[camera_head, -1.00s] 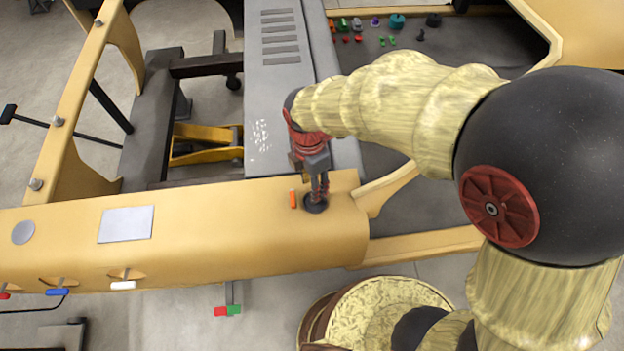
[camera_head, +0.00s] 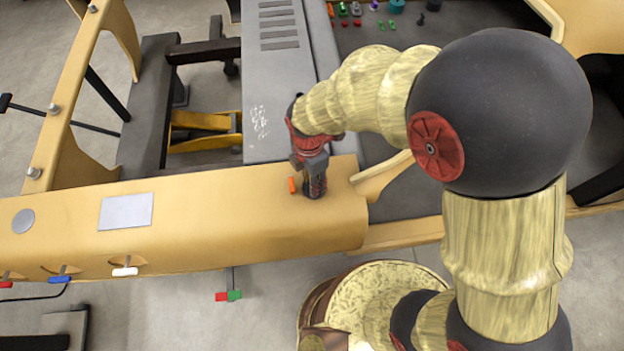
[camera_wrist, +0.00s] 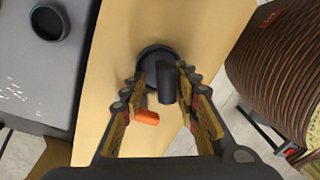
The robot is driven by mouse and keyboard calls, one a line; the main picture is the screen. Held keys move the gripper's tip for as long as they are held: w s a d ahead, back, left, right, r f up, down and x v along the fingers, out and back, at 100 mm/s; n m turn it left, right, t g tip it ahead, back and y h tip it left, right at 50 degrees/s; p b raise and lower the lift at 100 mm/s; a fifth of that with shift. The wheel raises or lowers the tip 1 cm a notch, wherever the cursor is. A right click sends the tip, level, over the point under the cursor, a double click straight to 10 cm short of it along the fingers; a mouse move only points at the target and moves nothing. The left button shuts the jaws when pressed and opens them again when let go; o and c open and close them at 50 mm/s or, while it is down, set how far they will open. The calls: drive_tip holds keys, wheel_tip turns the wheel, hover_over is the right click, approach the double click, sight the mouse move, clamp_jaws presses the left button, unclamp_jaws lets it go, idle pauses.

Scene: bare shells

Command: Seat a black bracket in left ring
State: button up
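A black round piece (camera_wrist: 157,58) with a raised rim lies on the tan beam in the wrist view. A dark upright cylinder (camera_wrist: 166,84) stands in front of it, between my fingers; I take it for the black bracket, but cannot tell whether it joins the round piece. My gripper (camera_wrist: 161,76) is low over the beam, fingers spread on either side of the cylinder. The right finger is closer to it; a gap shows on the left. A black ring (camera_wrist: 48,22) sits on the grey panel. In the head view my gripper (camera_head: 316,190) hides the round piece.
A grey plate (camera_head: 126,211) lies farther left. Several small coloured parts (camera_head: 357,10) sit on the dark tray at the back.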

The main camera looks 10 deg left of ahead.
drive_tip(key=c, duration=0.6)
clamp_jaws()
drive_tip(key=o, duration=0.7)
unclamp_jaws()
drive_tip(key=shift+o, duration=0.6)
wheel_tip(320, 180, up, 12)
drive_tip(key=shift+w+a, duration=0.3)
